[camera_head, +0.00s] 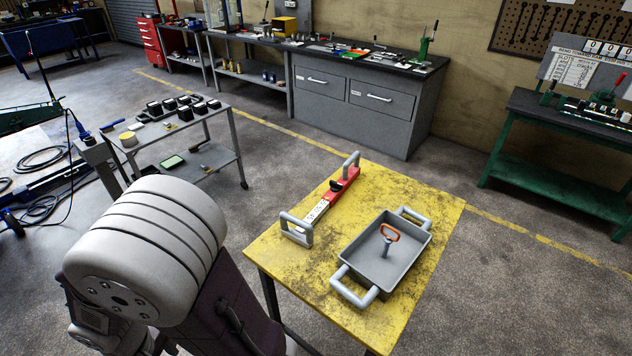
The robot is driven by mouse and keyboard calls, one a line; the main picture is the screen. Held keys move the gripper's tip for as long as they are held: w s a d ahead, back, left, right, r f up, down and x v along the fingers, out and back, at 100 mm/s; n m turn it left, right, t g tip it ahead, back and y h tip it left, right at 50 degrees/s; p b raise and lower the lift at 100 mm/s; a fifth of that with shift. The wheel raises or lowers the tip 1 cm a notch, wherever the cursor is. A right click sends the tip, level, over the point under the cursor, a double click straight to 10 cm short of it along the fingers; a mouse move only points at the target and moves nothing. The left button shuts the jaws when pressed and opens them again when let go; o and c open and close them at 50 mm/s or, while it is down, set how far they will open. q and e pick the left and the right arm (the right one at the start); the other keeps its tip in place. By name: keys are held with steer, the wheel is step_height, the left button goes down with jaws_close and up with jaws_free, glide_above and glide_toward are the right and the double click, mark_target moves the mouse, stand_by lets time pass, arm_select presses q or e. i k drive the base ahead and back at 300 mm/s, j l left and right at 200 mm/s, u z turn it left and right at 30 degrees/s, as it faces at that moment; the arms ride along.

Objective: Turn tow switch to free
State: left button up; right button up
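On the yellow table (290,255) lies a long bar with a white labelled part (316,213) and a red part (347,181), with a grey handle at each end. A small black knob (336,186) sits on the bar; its setting is too small to read. No part is clearly marked as the tow switch, so I cannot tell which one it is. Right of the bar stands a grey tray (366,287) with two handles. An upright piece with an orange loop handle (390,232) stands in the tray. Neither gripper shows; only a thick link of my arm fills the lower left.
A grey trolley (219,123) with black boxes stands at the left. A grey cabinet workbench (372,127) stands at the back, and a green bench (548,168) at the right. The floor right of the table is clear.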

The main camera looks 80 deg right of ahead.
mark_target(334, 187)
steer(key=i+l+z, duration=0.25)
steer(key=i+z, duration=0.25)
steer(key=i, duration=0.2)
steer(key=i+z, duration=0.45)
steer(key=i, duration=0.25)
steer(key=i+j+z, duration=0.3)
steer(key=i+z, duration=0.2)
steer(key=i, duration=0.2)
steer(key=i+l+z, duration=0.2)
steer(key=z, duration=0.2)
steer(key=i+z, duration=0.7)
steer(key=z, duration=0.15)
steer(key=i+z, duration=0.3)
steer(key=z, duration=0.15)
steer(key=i+j+z, duration=0.25)
steer(key=z, duration=0.15)
steer(key=i+j+z, duration=0.3)
steer(key=z, duration=0.15)
steer(key=i+l+z, duration=0.15)
steer(key=i+z, duration=0.5)
steer(key=i+l, duration=0.05)
steer(key=i, duration=0.05)
